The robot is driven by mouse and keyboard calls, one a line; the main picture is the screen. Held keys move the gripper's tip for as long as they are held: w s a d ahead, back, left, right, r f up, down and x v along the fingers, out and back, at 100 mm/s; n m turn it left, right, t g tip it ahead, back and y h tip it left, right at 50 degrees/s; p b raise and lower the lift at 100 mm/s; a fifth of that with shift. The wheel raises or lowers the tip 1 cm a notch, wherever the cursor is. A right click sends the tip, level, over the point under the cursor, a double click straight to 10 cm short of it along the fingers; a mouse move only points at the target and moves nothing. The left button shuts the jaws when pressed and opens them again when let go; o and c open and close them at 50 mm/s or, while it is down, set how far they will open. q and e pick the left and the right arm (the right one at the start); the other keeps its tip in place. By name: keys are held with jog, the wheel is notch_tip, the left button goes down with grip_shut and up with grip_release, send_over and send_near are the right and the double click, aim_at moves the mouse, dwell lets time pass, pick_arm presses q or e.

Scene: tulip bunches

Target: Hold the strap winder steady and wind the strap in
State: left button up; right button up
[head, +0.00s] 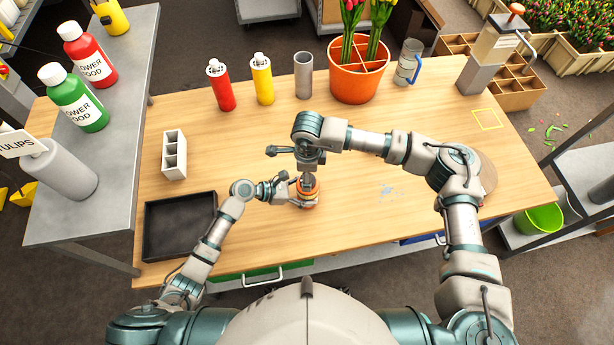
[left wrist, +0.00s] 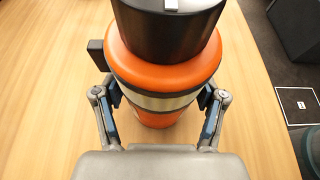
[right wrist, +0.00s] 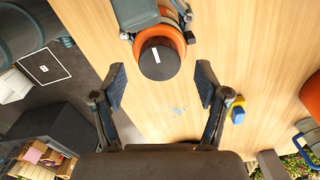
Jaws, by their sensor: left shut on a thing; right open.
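The strap winder (head: 308,194) is an orange upright body on the wooden table. The left wrist view shows its orange collar (left wrist: 165,68), a silver band below it and a black knob (left wrist: 170,28) on top with a white mark. My left gripper (left wrist: 158,98) is shut around the body at the band; it also shows in the head view (head: 286,189). My right gripper (right wrist: 160,82) is open and empty above the winder, with the black knob (right wrist: 160,62) showing beyond and between its fingers. I cannot make out a loose strap.
A black tray (head: 180,250) and a white divided holder (head: 174,155) stand to the left. A red bottle (head: 220,86), a yellow bottle (head: 262,80), a grey cylinder (head: 303,75) and an orange pot (head: 357,82) stand at the back. The table right of the winder is mostly clear.

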notch_tip(320, 180, up, 9)
dwell(0.4)
pick_arm(q)
jog(key=o, duration=1.5)
jog(key=shift+o, duration=0.2)
